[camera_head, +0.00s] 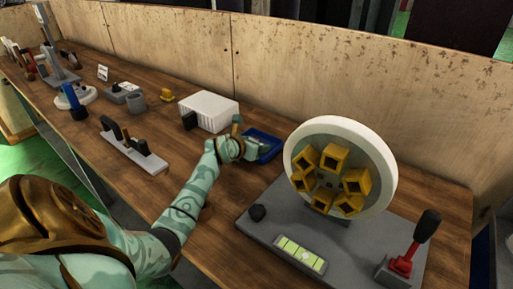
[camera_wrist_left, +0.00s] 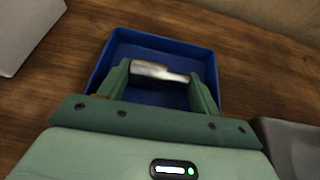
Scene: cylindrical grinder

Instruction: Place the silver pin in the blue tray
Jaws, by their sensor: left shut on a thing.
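The blue tray (camera_head: 268,142) sits on the wooden bench between the white box and the grinder in the head view. My left gripper (camera_head: 252,148) is over the tray there. In the left wrist view, my left gripper (camera_wrist_left: 160,84) is shut on the silver pin (camera_wrist_left: 150,70), which lies crosswise between its two green fingers. The blue tray (camera_wrist_left: 205,60) shows behind and below the pin, with the pin inside its outline. I cannot tell the height of the pin above the tray floor. My right gripper is not in view.
A white ribbed box (camera_head: 208,110) stands left of the tray. The grinder's grey base (camera_head: 262,232), with its round wheel (camera_head: 375,160) of yellow sockets, is close on the right. A plywood wall (camera_head: 330,70) runs behind the bench.

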